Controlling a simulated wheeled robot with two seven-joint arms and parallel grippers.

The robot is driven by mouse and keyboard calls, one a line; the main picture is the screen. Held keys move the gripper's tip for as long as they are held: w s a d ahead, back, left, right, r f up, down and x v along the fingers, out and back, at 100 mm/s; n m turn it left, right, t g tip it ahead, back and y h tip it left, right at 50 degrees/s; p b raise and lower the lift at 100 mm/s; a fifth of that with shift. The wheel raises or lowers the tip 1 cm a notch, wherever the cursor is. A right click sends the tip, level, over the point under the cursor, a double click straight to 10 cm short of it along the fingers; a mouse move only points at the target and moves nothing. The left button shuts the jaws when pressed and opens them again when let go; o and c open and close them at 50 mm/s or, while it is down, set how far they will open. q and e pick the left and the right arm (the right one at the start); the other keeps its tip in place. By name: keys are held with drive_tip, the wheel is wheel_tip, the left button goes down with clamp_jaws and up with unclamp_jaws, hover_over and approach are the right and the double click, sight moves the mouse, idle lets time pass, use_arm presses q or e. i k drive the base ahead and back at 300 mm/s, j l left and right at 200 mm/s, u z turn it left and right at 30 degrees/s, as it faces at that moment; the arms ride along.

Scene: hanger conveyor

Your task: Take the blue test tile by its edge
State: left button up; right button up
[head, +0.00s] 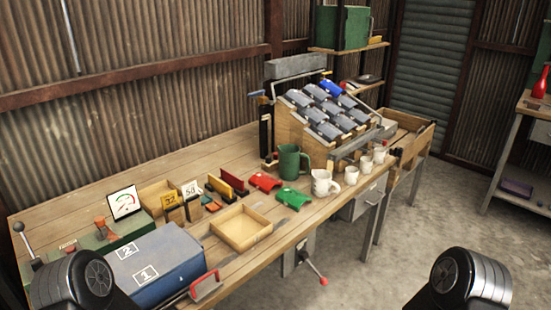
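The blue test tile (331,87) is a small, bright blue curved tile. It lies at the top back of a sloped wooden rack (314,150) whose face is covered with several dark grey tiles of similar shape. Its far side and any contact with the rack are too small to tell. A red tile (264,182) and a green tile (292,197) lie on the bench in front of the rack. Only dark rounded links of my arms show at the bottom left and bottom right. Neither gripper is in the view, and nothing of mine is near the blue tile.
The wooden bench (185,147) runs along a corrugated wall. A green mug (290,160) and several white mugs stand before the rack. A shallow wooden tray (240,229) and a blue box (160,262) are nearer. A green box (342,28) sits on a shelf above.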

sight(329, 87)
drive_tip(key=l+u, duration=0.15)
drive_tip(key=u, duration=0.45)
drive_tip(key=i+l+u, duration=0.15)
drive_tip(key=l+u, duration=0.25)
drive_tip(key=l, duration=0.45)
drive_tip(key=l+u, duration=0.45)
drive_tip(key=l, duration=1.55)
drive_tip(key=k+l+u, duration=0.1)
drive_tip(key=l, duration=1.1)
